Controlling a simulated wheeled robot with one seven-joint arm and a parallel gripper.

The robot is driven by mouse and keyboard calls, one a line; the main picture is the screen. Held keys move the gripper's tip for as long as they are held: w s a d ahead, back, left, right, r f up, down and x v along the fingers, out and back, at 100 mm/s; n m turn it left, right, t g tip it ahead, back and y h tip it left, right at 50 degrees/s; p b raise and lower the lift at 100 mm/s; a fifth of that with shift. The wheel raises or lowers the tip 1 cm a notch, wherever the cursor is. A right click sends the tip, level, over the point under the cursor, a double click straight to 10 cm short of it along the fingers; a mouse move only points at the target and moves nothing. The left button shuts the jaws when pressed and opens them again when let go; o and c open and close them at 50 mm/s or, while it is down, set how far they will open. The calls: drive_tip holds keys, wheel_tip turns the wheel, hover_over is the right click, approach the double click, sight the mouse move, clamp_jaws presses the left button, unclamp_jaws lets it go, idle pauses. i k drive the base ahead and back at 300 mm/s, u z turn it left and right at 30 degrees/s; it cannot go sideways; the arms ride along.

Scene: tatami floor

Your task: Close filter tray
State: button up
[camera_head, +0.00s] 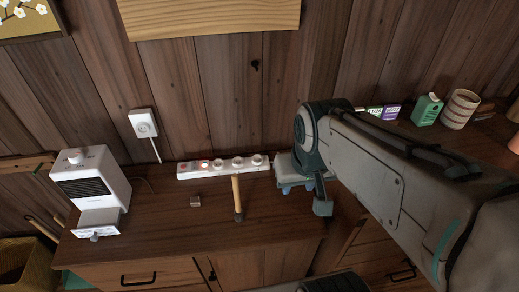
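A white box-shaped machine (91,187) with a dark slatted front and a knob on top stands at the left end of the wooden cabinet top. Its filter tray (97,222) sticks out at the lower front, pulled open, with a small grey knob on its face. My arm comes in from the right and bends down near the picture's middle. The end of my arm, where my gripper (307,194) seems to be, is well to the right of the machine, apart from the tray. My arm partly hides it, and its fingers cannot be made out clearly.
A white power strip (222,166) lies along the wall, below a wall outlet (143,123). A wooden-handled tool (237,196) and a small metal block (195,202) lie between machine and arm. A striped cup (460,109) and green container (427,109) stand at right.

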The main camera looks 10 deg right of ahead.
sight(92, 224)
drive_tip(key=z, duration=0.5)
drive_tip(key=k, duration=1.05)
drive_tip(key=u, duration=0.95)
drive_tip(key=i, duration=0.9)
drive_tip(key=u, duration=1)
